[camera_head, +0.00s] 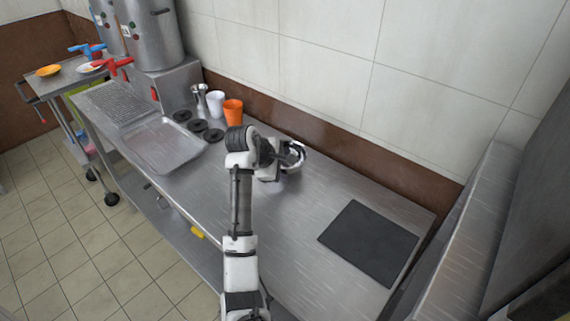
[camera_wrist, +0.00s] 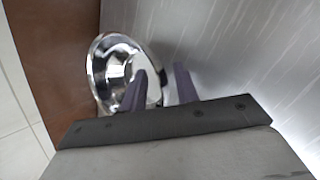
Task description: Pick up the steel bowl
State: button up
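The steel bowl (camera_head: 297,161) is shiny and round and sits on the steel counter, close to the back wall. In the head view my gripper (camera_head: 281,164) is at the bowl and hides part of it. In the wrist view the bowl (camera_wrist: 108,66) lies at the left of my gripper (camera_wrist: 163,80). The left finger overlaps the bowl's inside and the right finger is outside it, with the near rim between them. The fingers are apart, with a gap beside the rim. I cannot tell if either finger touches the bowl.
An orange cup (camera_head: 233,111), a white cup (camera_head: 215,103) and black discs (camera_head: 197,125) stand left of the bowl. A steel tray (camera_head: 165,146) lies farther left. A black mat (camera_head: 368,242) lies at the right. The counter between bowl and mat is clear.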

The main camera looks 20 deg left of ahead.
grip_shut()
